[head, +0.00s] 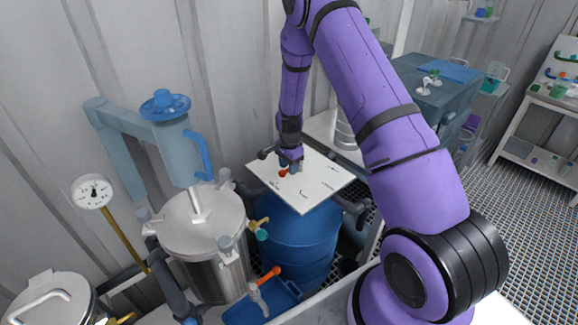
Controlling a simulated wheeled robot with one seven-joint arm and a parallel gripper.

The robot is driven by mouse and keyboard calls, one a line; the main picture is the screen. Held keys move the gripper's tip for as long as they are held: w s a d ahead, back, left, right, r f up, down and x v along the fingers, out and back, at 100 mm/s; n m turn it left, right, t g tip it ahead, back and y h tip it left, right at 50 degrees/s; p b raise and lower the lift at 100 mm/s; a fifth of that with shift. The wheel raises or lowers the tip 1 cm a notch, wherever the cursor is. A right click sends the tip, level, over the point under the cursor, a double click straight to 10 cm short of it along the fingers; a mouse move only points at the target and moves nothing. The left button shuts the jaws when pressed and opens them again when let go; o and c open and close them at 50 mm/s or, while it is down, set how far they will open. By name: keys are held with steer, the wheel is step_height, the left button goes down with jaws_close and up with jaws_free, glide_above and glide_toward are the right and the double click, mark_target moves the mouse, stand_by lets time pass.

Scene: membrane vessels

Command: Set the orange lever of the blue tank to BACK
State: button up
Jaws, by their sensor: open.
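The blue tank (297,240) is a blue drum in the middle of the head view, with a white board (318,192) on top that bears small dark marks. An orange lever (283,173) shows as a small orange knob near the board's upper left part. My gripper (291,170) points down right at this lever and is open. The fingers partly hide the lever's base, and I cannot tell whether they touch it. The marks on the board are too small to read.
A steel vessel (203,227) with a blue-grey filter housing stands left of the tank. A second orange-handled tap (268,276) sits over a blue tray (248,306) in front. A pressure gauge (93,192) is at left. A grey wall is close behind. Grated floor (480,207) is open at right.

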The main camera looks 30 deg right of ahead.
jaws_close()
steer(key=shift+s+n, duration=0.15)
steer(key=shift+n, duration=0.15)
steer(key=n, duration=0.1)
steer(key=s+n, duration=0.1)
steer(key=n, duration=0.2)
steer(key=shift+s+d, duration=0.35)
steer(key=shift+d, duration=0.05)
steer(key=shift+s+d+n, duration=0.25)
steer(key=shift+n, duration=0.6)
steer(key=shift+s+d+n, duration=0.25)
steer(key=shift+d+n, duration=0.05)
steer(key=shift+n, duration=0.6)
steer(key=shift+s+d+n, duration=0.25)
steer(key=shift+n, duration=0.6)
jaws_free()
